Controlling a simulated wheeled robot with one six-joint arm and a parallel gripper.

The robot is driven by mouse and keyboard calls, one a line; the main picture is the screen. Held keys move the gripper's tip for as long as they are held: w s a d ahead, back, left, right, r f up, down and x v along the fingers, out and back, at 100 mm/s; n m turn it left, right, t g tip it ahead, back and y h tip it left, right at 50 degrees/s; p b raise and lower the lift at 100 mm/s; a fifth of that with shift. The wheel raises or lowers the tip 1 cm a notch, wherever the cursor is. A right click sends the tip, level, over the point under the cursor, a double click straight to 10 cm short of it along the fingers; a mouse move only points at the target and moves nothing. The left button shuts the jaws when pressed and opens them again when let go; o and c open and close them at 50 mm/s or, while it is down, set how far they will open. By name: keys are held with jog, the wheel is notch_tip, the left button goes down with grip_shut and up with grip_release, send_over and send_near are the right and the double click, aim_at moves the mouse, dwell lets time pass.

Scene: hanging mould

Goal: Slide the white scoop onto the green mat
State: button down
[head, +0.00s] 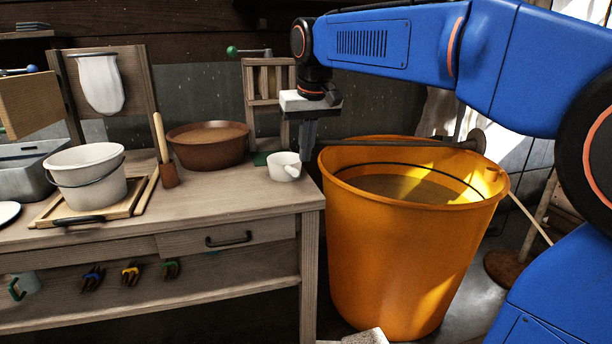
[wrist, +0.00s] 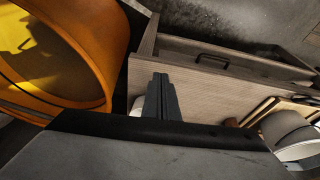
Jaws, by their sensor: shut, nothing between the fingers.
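The white scoop (head: 283,168) sits upright near the right end of the wooden bench, its short handle pointing right. A small part of the green mat (head: 260,158) shows behind and left of the scoop. The rest of the mat is hidden, and I cannot tell whether the scoop overlaps it. My gripper (head: 306,158) points down just right of the scoop, close to its handle; I cannot tell if they touch. Its fingers are shut and empty. In the wrist view the shut fingers (wrist: 160,78) hide most of the scoop; a white sliver (wrist: 138,105) shows left of them.
A large orange tub (head: 400,240) stands right of the bench, close to my gripper. A brown bowl (head: 208,146) and a wooden rack (head: 268,82) stand behind the scoop. A white bucket (head: 88,178) sits left. The bench front before the scoop is clear.

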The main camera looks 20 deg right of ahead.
aim_at(297, 174)
jog(key=shift+w+a+f, duration=0.1)
jog(key=shift+w+f, duration=1.1)
jog(key=shift+f, duration=0.4)
jog(key=shift+w+f, duration=1.15)
jog(key=shift+f, duration=0.4)
jog(key=shift+w+a+f, duration=0.1)
jog(key=shift+w+f, duration=1.1)
jog(key=shift+f, duration=0.4)
jog(key=w, duration=1.3)
jog(key=w+a, duration=0.1)
jog(key=w, duration=0.5)
jog(key=shift+w, duration=0.3)
